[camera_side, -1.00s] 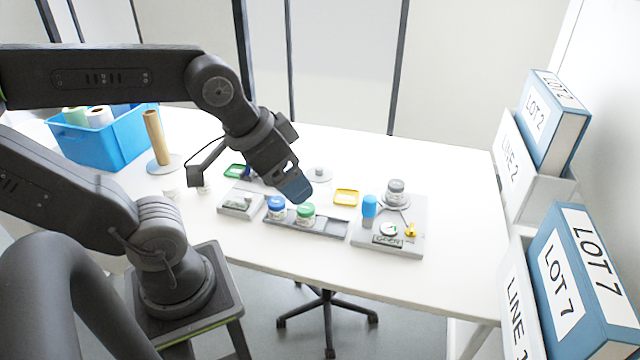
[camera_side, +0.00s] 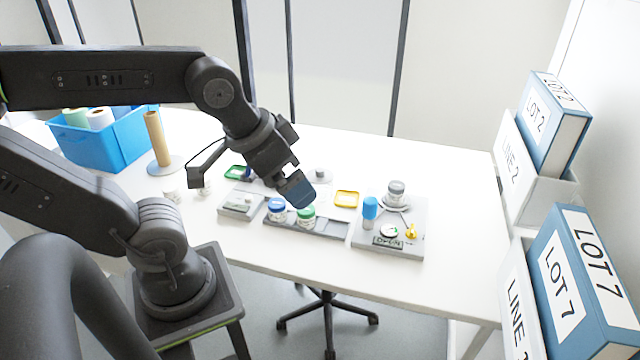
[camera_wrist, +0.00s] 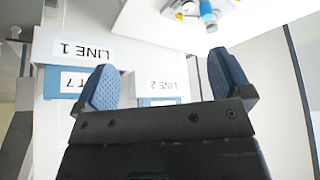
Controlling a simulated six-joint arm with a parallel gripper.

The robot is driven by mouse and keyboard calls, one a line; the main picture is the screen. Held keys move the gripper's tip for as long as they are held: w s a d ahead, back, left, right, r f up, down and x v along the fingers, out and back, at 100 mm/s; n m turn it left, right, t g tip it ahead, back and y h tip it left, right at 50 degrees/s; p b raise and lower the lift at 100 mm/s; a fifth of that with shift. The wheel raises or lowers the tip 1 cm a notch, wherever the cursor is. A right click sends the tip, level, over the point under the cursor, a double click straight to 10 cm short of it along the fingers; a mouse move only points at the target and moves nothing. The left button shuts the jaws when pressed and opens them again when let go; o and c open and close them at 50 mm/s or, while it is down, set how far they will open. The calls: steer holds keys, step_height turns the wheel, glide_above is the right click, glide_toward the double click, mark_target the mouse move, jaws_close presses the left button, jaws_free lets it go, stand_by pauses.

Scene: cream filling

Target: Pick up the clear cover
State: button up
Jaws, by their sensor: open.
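A pale disc with a small grey knob (camera_side: 319,176) lies on the table behind and to the right of my gripper; I cannot tell for sure whether it is the clear cover. My gripper (camera_side: 297,190) hangs in the air above the jar tray, its blue fingers tilted downward. In the wrist view my gripper (camera_wrist: 164,80) has its two blue fingers wide apart with nothing between them. No clear cover can be made out in the wrist view.
A grey tray (camera_side: 335,228) holds a blue-lidded jar (camera_side: 277,210) and a green-lidded jar (camera_side: 306,215). To its right is a grey station (camera_side: 388,247) with a blue cylinder (camera_side: 369,208). A yellow frame (camera_side: 346,198) lies behind. The table's right side is clear.

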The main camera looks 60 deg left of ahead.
steer(key=w+a+r+n+g, duration=0.2)
steer(key=w+a+n, duration=0.4)
steer(key=w, duration=0.5)
steer(key=n+g, duration=0.4)
steer(key=n, duration=0.7)
glide_above(320, 169)
step_height(320, 169, down, 17)
step_height(320, 169, down, 8)
steer(key=shift+a+f, duration=0.1)
steer(key=shift+a, duration=0.05)
steer(key=shift+f, duration=3.15)
steer(key=shift+c, duration=0.3)
